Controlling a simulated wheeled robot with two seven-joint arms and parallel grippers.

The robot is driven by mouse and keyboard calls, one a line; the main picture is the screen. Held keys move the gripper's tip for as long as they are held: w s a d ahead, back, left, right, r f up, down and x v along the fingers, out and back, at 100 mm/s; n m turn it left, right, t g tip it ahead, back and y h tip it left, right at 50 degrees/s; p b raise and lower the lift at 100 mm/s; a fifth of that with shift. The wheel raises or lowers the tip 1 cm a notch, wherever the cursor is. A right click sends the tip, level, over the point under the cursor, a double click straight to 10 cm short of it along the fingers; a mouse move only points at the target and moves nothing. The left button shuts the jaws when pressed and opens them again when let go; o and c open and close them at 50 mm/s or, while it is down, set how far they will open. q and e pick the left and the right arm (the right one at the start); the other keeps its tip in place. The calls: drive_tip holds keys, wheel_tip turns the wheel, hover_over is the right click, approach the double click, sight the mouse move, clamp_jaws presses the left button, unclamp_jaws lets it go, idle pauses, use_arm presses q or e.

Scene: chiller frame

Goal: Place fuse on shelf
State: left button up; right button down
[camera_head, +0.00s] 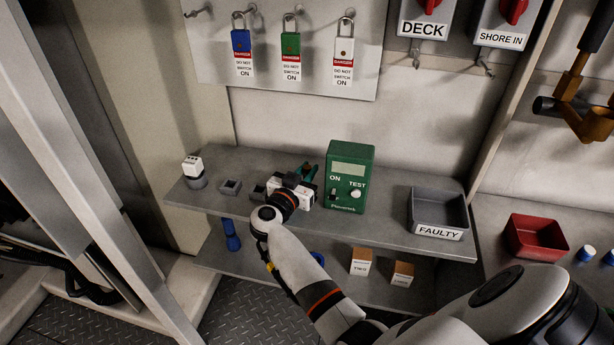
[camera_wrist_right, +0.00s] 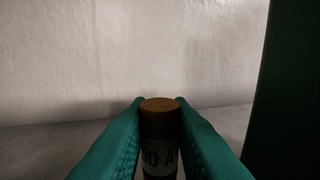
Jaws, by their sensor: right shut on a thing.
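My right gripper (camera_head: 307,170) reaches over the upper grey shelf (camera_head: 392,208), just left of the green tester box. Its teal fingers are shut on the fuse (camera_wrist_right: 160,135), which shows between them in the right wrist view. The fuse is an upright cylinder with a copper-brown top and a pale label ending in "0 A"; the first digit is partly hidden. In the head view the fuse is hidden by the gripper. I cannot tell whether its bottom touches the shelf. My left gripper is not in view.
The green tester box (camera_head: 350,178) stands right of the gripper. A grey FAULTY tray (camera_head: 438,233) sits further right, beside a red bin (camera_head: 537,237). Small grey holders (camera_head: 230,187) and a white-topped part (camera_head: 193,168) are at left. Bare shelf lies between tester and tray.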

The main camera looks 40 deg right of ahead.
drive_tip(key=shift+f, duration=0.55)
drive_tip(key=c, duration=1.3)
unclamp_jaws()
drive_tip(key=shift+f, duration=0.1)
